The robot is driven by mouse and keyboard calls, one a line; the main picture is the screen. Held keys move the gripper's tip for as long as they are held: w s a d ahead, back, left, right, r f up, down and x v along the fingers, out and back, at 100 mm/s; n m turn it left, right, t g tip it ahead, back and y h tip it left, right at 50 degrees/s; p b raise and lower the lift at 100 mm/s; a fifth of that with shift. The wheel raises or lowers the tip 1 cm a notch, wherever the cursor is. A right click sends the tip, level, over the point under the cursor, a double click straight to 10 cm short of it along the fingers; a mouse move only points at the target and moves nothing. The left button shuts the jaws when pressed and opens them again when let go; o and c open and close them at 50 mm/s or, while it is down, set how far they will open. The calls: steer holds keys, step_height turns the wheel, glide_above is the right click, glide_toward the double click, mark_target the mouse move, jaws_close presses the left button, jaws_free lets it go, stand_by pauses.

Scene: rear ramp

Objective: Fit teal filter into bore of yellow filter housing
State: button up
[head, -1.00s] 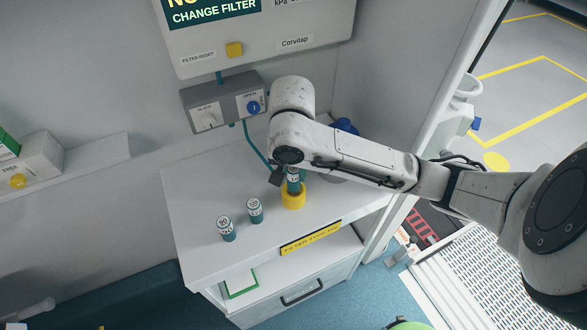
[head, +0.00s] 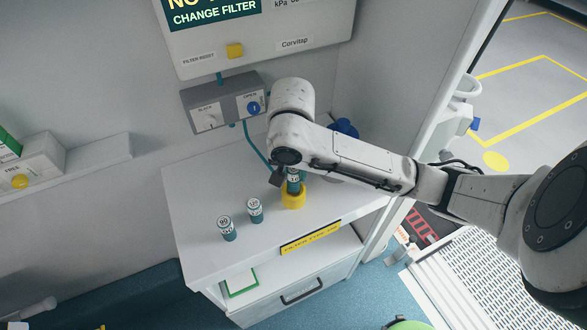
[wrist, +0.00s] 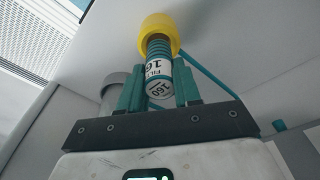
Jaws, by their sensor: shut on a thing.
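Two other filters, one marked 90 (head: 227,228) and one behind it (head: 255,210), stand left of the housing on the cabinet top (head: 195,190). A control box (head: 225,101) with two knobs is on the wall behind. A blue object (head: 344,128) is behind my arm.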

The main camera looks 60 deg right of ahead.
mark_target(294, 182)
steer(key=shift+f+b, duration=1.75)
steer(key=shift+f, duration=0.6)
steer(key=o, duration=1.1)
steer(key=shift+r, duration=0.1)
steer(key=r+p, duration=0.1)
steer(key=r, duration=0.2)
steer(key=r+p, duration=0.2)
steer(key=r, duration=0.1)
steer(key=a+r+p, duration=0.1)
steer(key=r, duration=0.2)
steer(key=shift+s+r, duration=0.25)
steer(key=shift+r, duration=0.15)
steer(key=shift+a+r+p, duration=0.15)
steer(key=shift+r+p, duration=0.15)
steer(key=shift+r, duration=0.1)
